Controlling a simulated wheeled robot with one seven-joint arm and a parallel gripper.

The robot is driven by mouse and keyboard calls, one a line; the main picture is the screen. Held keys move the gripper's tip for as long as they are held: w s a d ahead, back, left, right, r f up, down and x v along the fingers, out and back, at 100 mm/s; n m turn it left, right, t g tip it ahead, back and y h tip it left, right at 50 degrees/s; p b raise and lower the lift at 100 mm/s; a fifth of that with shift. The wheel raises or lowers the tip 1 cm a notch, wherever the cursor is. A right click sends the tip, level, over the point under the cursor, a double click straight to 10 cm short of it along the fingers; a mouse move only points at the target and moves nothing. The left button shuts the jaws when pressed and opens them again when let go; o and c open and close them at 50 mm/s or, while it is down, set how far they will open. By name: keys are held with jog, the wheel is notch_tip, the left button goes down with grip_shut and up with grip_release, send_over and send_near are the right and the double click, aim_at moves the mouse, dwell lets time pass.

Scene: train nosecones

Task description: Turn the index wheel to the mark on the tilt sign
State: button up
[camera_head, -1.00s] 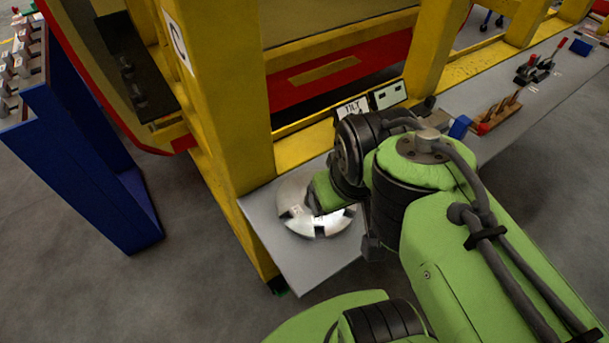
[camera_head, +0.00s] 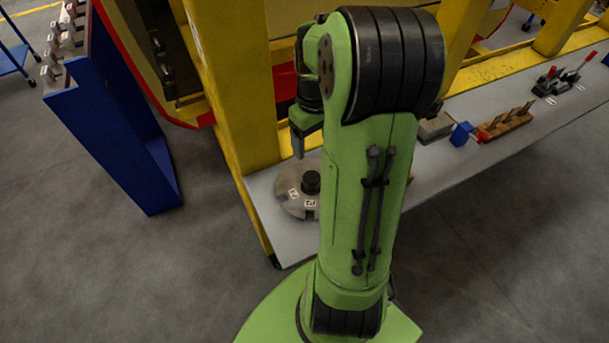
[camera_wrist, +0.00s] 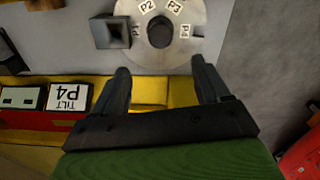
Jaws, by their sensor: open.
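The index wheel (camera_wrist: 188,52) is a round grey disc lying on the bench, with labels P1, P2, P3 and P4 and a black central knob (camera_wrist: 160,33). P1 is beside a dark square funnel-like block (camera_wrist: 112,31); P4 is on the opposite side. The head view shows part of the wheel (camera_head: 289,190), left of my arm. The tilt sign (camera_wrist: 68,98) reads TILT P4, upside down in the wrist view; my arm hides it in the head view. My gripper (camera_wrist: 160,66) is open and empty, its fingers apart, above and short of the wheel.
A yellow post (camera_head: 232,90) stands close behind the wheel. The grey bench (camera_head: 450,145) runs to the right, with a wooden rack (camera_head: 505,124), a blue block (camera_head: 461,134) and red-handled clamps (camera_head: 560,80). A blue stand (camera_head: 120,130) is at left, with open floor between.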

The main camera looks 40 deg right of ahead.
aim_at(312, 176)
notch_tip(312, 176, down, 15)
jog(key=shift+b, duration=1.1)
grip_shut()
